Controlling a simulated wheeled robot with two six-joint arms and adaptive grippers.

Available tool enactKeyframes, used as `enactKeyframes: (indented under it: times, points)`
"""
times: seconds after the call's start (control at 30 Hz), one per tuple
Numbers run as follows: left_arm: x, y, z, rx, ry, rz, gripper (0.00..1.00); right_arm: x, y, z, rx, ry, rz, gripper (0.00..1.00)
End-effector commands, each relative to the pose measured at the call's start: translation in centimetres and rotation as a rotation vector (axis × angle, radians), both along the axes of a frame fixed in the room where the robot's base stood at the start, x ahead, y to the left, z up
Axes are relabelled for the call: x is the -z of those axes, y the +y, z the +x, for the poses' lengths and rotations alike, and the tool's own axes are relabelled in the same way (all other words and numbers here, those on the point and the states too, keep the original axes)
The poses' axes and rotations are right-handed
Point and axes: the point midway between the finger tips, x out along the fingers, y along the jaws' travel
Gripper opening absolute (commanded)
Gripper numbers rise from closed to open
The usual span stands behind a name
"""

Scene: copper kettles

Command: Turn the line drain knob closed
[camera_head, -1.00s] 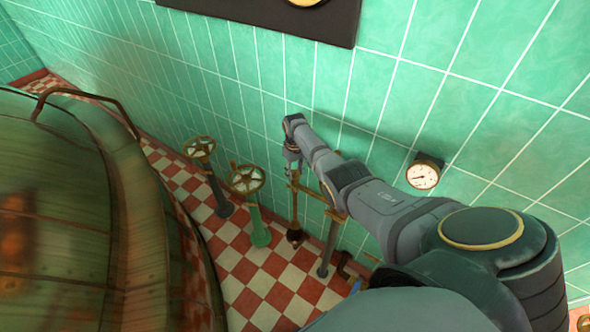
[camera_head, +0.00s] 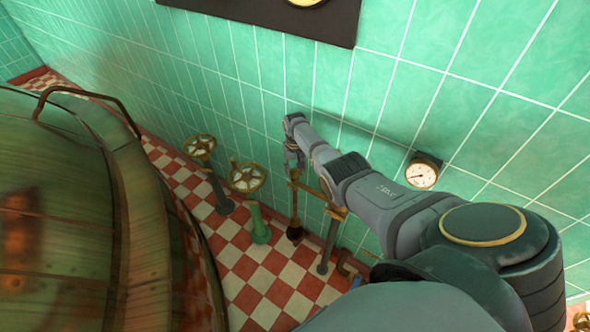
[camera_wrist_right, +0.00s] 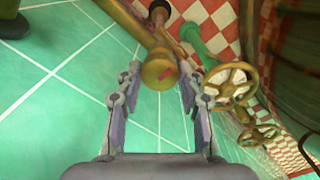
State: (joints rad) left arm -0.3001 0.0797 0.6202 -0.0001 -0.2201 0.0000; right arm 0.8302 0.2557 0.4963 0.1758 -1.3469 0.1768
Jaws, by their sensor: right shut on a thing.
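In the head view my right gripper (camera_head: 293,156) points down beside the green wall, above a brass pipe piece on a dark post (camera_head: 294,215). There the gripper and arm hide the knob. I cannot read from the pictures how far the knob is turned. My left gripper is not in view.
Two brass handwheels stand left of my gripper, one on a dark post (camera_head: 200,146) and one on a green post (camera_head: 247,177). A large copper kettle (camera_head: 70,220) fills the left. A round gauge (camera_head: 421,174) is on the tiled wall (camera_head: 440,40). The checkered floor (camera_head: 250,270) is open between.

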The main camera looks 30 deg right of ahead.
Motion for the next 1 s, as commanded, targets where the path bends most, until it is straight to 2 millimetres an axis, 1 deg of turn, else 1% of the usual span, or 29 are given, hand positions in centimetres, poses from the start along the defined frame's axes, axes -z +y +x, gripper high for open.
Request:
enactKeyframes:
  times: [0.3, 0.33, 0.47, 0.5, 0.83, 0.97, 1.0]
  points:
    - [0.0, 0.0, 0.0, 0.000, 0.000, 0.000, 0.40, -0.2, -0.1, 0.2, 0.003, -0.005, -0.001, 0.06]
    - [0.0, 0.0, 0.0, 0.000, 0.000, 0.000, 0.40, -0.2, -0.1, 0.2, 0.003, -0.005, -0.001, 0.41]
    - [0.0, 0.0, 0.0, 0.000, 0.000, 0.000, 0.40, -0.1, 0.0, 0.1, 0.002, -0.003, 0.000, 0.58]
    - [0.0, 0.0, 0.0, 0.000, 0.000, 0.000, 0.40, -0.1, 0.0, 0.1, 0.002, -0.003, -0.001, 0.61]
    - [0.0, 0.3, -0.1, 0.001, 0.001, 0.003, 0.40, -0.2, 0.0, 0.1, 0.001, -0.001, 0.000, 0.61]
    - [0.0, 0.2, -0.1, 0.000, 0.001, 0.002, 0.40, -1.4, -0.1, 0.1, 0.001, -0.004, -0.002, 0.61]
    - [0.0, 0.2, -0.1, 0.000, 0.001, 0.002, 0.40, -2.0, -0.1, 0.1, 0.001, -0.005, -0.002, 0.61]
